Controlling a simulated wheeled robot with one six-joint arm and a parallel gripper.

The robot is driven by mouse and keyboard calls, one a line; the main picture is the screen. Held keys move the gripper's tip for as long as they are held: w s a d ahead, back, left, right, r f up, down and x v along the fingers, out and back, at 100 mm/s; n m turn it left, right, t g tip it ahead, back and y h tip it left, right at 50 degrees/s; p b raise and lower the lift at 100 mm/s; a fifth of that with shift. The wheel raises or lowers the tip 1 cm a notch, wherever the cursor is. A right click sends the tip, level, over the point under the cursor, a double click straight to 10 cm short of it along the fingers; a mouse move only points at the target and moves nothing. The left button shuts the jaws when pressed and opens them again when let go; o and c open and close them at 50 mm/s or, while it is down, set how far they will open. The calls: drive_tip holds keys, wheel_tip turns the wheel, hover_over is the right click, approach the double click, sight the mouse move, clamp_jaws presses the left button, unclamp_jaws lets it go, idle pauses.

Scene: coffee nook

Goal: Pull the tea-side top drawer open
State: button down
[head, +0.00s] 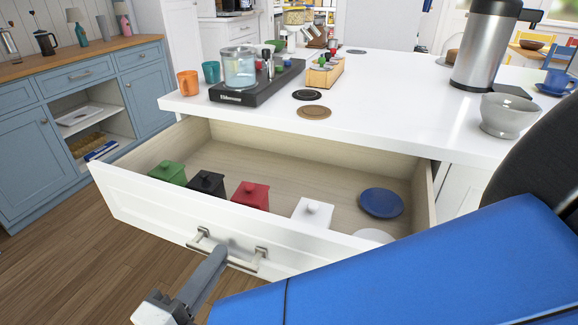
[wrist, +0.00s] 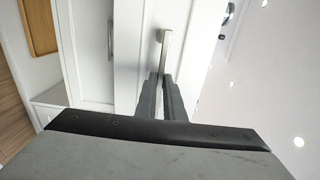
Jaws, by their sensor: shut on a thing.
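The white top drawer (head: 145,207) of the island stands pulled well out in the head view, its inside showing. My gripper (head: 219,252) is shut on the metal bar handle (head: 243,266) on the drawer front. In the wrist view the two fingers (wrist: 169,82) close around the handle (wrist: 165,45).
The white countertop (head: 400,105) above holds a black tray (head: 258,90) with a glass vessel, two cups, a steel dispenser (head: 484,50) and a grey bowl (head: 506,115). A blue cabinet (head: 40,145) stands at left. Wooden floor (head: 75,255) is clear between.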

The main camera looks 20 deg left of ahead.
drive_tip(key=c, duration=1.9)
unclamp_jaws()
drive_tip(key=shift+o, duration=0.2)
drive_tip(key=s, duration=0.7)
drive_tip(key=shift+s+a, duration=0.2)
drive_tip(key=shift+a, duration=0.1)
